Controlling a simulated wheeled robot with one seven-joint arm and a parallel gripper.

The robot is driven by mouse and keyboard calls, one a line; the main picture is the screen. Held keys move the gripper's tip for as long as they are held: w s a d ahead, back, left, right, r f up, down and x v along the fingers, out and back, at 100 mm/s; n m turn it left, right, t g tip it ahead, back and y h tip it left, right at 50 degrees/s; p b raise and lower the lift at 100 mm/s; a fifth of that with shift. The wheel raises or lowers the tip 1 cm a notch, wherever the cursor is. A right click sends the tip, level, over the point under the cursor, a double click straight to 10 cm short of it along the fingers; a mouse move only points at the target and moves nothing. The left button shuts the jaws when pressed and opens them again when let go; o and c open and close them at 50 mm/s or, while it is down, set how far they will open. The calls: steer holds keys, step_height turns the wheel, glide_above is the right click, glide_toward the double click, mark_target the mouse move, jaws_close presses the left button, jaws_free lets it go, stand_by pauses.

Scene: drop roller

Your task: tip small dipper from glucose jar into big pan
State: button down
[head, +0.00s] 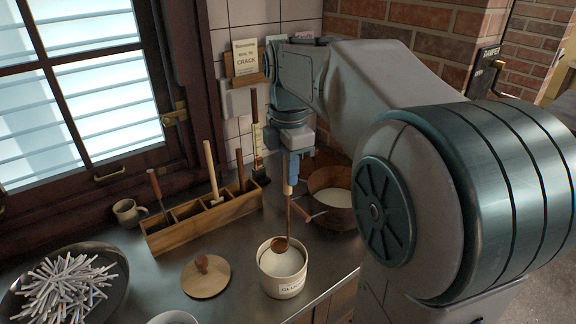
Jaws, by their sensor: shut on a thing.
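My gripper (290,180) points down, its blue fingers shut on the top of the small dipper's (291,212) upright handle. The dipper's round copper bowl (280,244) is at the mouth of the cream glucose jar (287,289), in front of its white contents. I cannot tell whether the bowl touches them or what it holds. The jar stands open on the metal worktop, with a partly readable label. A copper pan (340,215), likely the big pan, stands behind and to the right, with pale contents. My arm hides part of it.
A wooden lid (206,282) lies left of the jar. A divided wooden rack (205,224) with upright tools stands behind it, next to a mug (128,212). A dish (113,293) of white sticks is at the lower left. A white bowl (172,318) shows at the bottom edge.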

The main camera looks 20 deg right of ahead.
mark_target(288, 196)
steer(key=shift+f+b, duration=3.3)
steer(key=shift+f, duration=1.6)
steer(key=shift+r, duration=0.1)
step_height(288, 196, up, 11)
steer(key=p, duration=0.9)
steer(key=shift+p, duration=0.35)
